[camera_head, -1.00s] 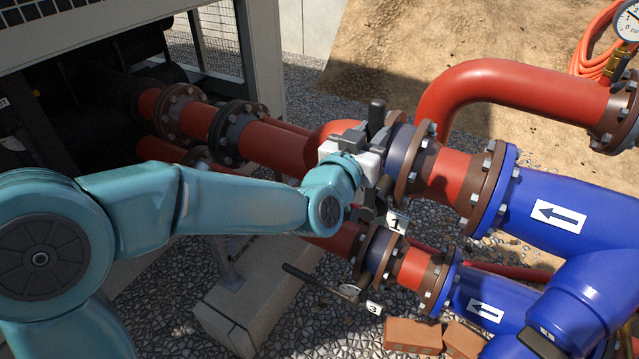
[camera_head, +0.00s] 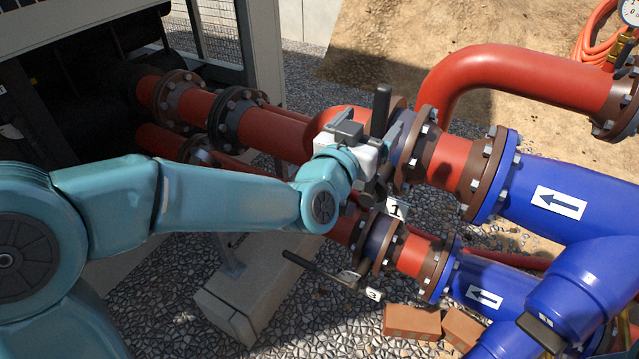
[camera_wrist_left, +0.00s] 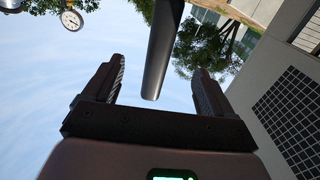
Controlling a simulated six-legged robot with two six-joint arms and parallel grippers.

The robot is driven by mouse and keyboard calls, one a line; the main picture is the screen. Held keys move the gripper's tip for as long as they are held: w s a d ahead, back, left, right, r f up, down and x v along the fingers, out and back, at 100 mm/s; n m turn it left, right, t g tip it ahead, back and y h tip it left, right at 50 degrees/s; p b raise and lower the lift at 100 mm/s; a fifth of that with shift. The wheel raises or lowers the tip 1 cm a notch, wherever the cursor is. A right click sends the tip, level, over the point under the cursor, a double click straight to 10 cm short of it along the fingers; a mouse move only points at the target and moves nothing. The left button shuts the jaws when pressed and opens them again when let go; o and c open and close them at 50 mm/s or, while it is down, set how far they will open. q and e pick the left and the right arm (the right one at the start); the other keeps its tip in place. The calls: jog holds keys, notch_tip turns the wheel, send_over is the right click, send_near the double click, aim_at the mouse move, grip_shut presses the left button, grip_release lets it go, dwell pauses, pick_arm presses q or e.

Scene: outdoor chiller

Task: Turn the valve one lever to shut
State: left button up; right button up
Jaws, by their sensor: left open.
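The valve one lever (camera_head: 381,109) is a dark bar with a thick grip. It stands upright beside the red pipe, above the tag marked 1 (camera_head: 396,209). The lever also shows in the left wrist view (camera_wrist_left: 163,45), with its end in the gap between the fingers. My left gripper (camera_head: 374,136) is open around the lever, one finger on each side. In the wrist view a gap shows on both sides of the bar, so the jaws are not closed on it. The valve body is partly hidden behind my gripper. My right gripper is out of view.
A second, lower valve with a dark lever (camera_head: 318,265) and tag 3 (camera_head: 373,295) sits below. Flanged red pipes and blue pipes (camera_head: 545,205) with arrows lie to the right. Bricks (camera_head: 412,321) and a concrete block (camera_head: 235,305) are on the gravel.

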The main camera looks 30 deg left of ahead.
pick_arm(q)
jog(key=s, duration=0.4)
jog(key=shift+s+a, duration=0.2)
jog(key=shift+s, duration=0.2)
jog(key=s+a+b, duration=0.1)
jog(key=s+b, duration=0.5)
jog(key=s, duration=1)
jog(key=shift+a, duration=0.15)
jog(key=shift+s, duration=0.1)
